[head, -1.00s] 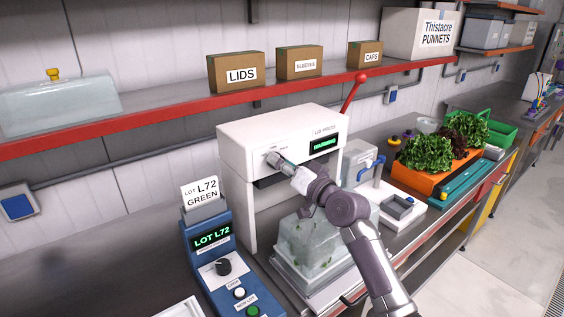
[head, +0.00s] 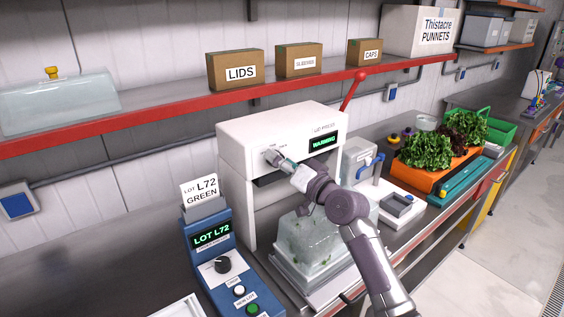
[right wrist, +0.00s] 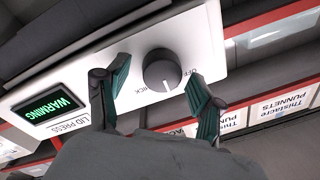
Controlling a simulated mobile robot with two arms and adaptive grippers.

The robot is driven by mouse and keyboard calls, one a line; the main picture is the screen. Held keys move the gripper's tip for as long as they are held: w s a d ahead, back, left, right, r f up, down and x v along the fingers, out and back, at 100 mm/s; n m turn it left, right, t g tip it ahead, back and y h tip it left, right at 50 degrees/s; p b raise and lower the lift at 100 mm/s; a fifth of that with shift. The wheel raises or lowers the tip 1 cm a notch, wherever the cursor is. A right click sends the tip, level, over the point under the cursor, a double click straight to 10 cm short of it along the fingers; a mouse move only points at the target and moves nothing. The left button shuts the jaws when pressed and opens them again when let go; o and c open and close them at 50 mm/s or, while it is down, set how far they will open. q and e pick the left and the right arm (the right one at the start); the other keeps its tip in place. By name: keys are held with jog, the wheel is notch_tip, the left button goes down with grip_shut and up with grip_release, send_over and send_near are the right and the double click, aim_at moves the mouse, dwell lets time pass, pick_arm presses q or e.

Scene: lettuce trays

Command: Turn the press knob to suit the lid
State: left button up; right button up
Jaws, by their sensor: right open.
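My right gripper (right wrist: 158,75) is open, one finger on each side of the knob, with gaps showing. In the head view, my right gripper (head: 278,160) reaches the panel and largely covers the knob. A clear, frosted box (head: 320,238) with green bits sits under the press. My left gripper is not in view.
A red-knobbed lever (head: 352,90) rises at the press's right. A blue lot console (head: 205,262) reading LOT L72 stands at left, with a card marked LOT L72 GREEN (head: 200,192). A red-edged shelf (head: 150,118) with boxes runs above. Lettuce sits in an orange tray (head: 425,180) at right.

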jog(key=v, duration=1.2)
jog(key=shift+f, duration=0.1)
